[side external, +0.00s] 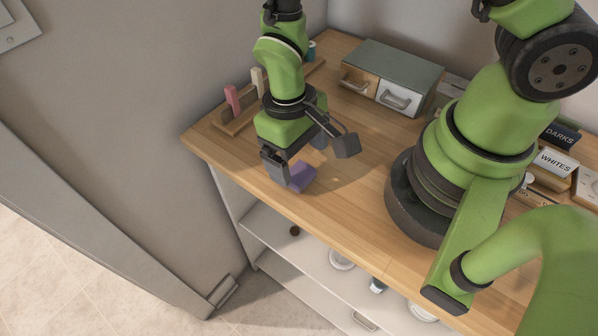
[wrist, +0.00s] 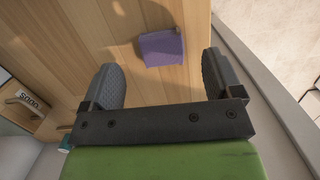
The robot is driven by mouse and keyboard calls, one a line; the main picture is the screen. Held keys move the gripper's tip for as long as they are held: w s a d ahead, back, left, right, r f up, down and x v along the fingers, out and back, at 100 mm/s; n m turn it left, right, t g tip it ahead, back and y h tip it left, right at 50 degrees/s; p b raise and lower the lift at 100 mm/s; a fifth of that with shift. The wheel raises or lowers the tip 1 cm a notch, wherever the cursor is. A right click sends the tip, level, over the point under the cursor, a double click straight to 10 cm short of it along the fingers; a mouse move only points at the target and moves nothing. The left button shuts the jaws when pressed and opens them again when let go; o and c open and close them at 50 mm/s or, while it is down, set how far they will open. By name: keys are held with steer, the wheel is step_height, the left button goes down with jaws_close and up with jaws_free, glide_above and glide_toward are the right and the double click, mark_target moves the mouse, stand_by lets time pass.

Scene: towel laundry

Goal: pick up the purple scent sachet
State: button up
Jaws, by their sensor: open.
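The purple scent sachet (side external: 299,175) lies on the wooden worktop near its front edge in the side external view. It also shows in the wrist view (wrist: 162,48), ahead of the fingertips, with a small dark mark on one side. My gripper (side external: 288,170) is open and empty, low over the worktop beside the sachet. In the side view one finger partly hides the sachet's left part. In the wrist view the two fingers (wrist: 163,78) stand wide apart, with the sachet beyond them and between their lines. Bare wood shows between the fingers.
A wooden rack (side external: 232,126) with upright pink and cream pieces stands behind my gripper. A green-topped drawer box (side external: 395,66) stands at the back. Signs reading DARKS (side external: 562,134) and WHITES (side external: 555,161) are at right. The worktop's front edge (side external: 250,190) is close to the sachet.

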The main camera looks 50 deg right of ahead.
mark_target(299, 172)
steer(key=shift+a+f, duration=0.1)
steer(key=shift+f, duration=1.75)
steer(key=c, duration=1)
steer(key=shift+r, duration=0.1)
